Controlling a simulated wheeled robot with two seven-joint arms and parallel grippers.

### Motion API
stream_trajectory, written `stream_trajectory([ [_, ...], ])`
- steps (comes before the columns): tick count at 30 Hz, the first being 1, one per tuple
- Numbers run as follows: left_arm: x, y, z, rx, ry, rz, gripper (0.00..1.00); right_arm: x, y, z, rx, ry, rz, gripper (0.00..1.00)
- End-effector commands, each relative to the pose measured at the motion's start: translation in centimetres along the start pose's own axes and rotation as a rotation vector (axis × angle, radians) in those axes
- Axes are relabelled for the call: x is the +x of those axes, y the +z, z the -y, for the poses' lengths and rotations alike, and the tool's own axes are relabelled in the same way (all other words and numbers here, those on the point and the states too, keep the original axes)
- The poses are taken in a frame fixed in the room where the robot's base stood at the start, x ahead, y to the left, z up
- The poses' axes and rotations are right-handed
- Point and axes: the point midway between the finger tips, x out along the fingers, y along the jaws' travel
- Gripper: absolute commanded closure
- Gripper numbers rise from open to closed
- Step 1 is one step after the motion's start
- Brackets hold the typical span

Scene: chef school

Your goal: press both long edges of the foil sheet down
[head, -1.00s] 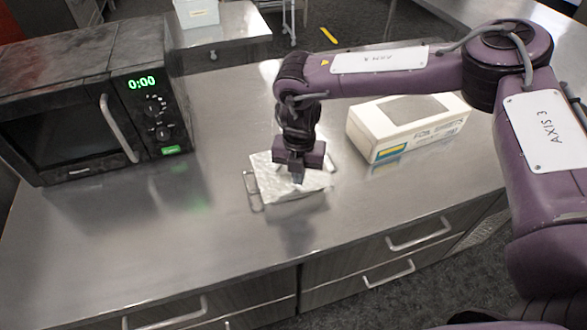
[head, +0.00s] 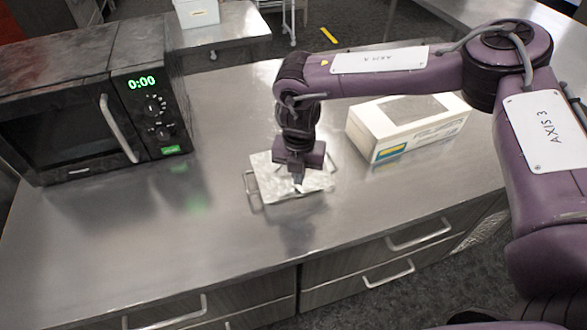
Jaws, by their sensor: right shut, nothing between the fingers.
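The foil sheet (head: 268,183) is a bright, crinkled silver piece lying over a tray or dish with wire handles (head: 254,195) on the steel counter. My right gripper (head: 298,187) points straight down over the middle to right part of the foil. It is shut and empty, with its fingertips at or just above the foil; I cannot tell whether they touch. The gripper and wrist hide part of the sheet and its far edge. My left gripper is not in view.
A black microwave (head: 90,105) showing 0:00 stands at the left. The steel counter (head: 150,240) is clear in front and between them. Drawers with bar handles lie below its front edge.

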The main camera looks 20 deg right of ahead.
Motion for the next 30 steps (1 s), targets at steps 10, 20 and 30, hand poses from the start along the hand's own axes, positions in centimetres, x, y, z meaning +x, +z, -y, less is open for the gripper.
stream_trajectory([
  [10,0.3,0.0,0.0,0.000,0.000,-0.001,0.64,0.6,0.0,0.0,0.001,0.000,0.000,1.00],
  [20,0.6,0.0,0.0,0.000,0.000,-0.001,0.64,1.1,0.0,0.0,0.001,0.000,0.000,1.00],
  [30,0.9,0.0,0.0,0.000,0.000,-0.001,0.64,1.6,0.0,0.0,0.001,0.000,-0.001,1.00],
])
